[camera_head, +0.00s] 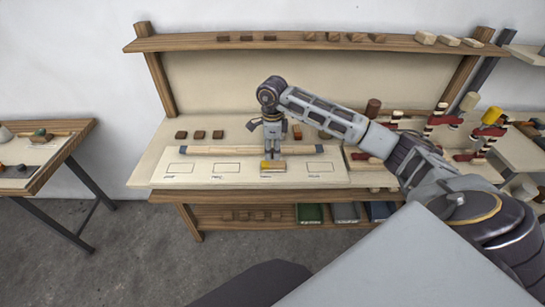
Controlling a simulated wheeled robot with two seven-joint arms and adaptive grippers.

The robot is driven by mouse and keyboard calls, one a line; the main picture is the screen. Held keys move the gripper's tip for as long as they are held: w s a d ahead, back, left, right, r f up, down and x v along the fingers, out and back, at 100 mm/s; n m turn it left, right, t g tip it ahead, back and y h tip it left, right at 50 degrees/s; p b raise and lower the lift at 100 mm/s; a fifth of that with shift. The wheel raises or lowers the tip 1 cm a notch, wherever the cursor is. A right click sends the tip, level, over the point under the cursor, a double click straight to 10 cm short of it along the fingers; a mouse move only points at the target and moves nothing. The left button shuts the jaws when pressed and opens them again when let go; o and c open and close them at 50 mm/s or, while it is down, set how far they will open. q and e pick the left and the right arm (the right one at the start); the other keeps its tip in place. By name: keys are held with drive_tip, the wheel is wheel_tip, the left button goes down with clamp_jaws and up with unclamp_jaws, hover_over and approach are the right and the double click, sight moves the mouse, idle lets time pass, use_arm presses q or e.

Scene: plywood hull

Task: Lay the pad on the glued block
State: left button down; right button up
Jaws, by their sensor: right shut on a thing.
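My right gripper (272,151) points straight down over the front of the bench. It is shut on a small yellow piece (266,165) that looks like the pad, partly hidden by the fingers. The yellow piece sits toward the left side of the block. I cannot tell whether the two touch. Glue is not distinguishable. My left gripper is out of view.
A long wooden rod (225,150) lies behind the block. Several small brown blocks (199,134) stand farther back. Red clamps (443,118) and pale pieces crowd the right side, past my right arm. The sheet's left boxes are clear. A separate table (70,150) stands at left.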

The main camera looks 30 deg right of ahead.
sight(273, 163)
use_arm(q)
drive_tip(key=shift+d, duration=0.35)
use_arm(e)
drive_tip(key=shift+f, duration=0.15)
drive_tip(key=shift+f, duration=0.1)
drive_tip(key=shift+f, duration=1.5)
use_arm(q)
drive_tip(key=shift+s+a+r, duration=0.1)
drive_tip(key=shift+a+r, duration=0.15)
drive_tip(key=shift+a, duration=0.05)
use_arm(e)
drive_tip(key=shift+f, duration=0.25)
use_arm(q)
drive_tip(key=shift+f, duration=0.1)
use_arm(e)
drive_tip(key=shift+f, duration=0.1)
drive_tip(key=o, duration=0.8)
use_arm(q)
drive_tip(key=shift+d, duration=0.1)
use_arm(e)
drive_tip(key=shift+o, duration=0.2)
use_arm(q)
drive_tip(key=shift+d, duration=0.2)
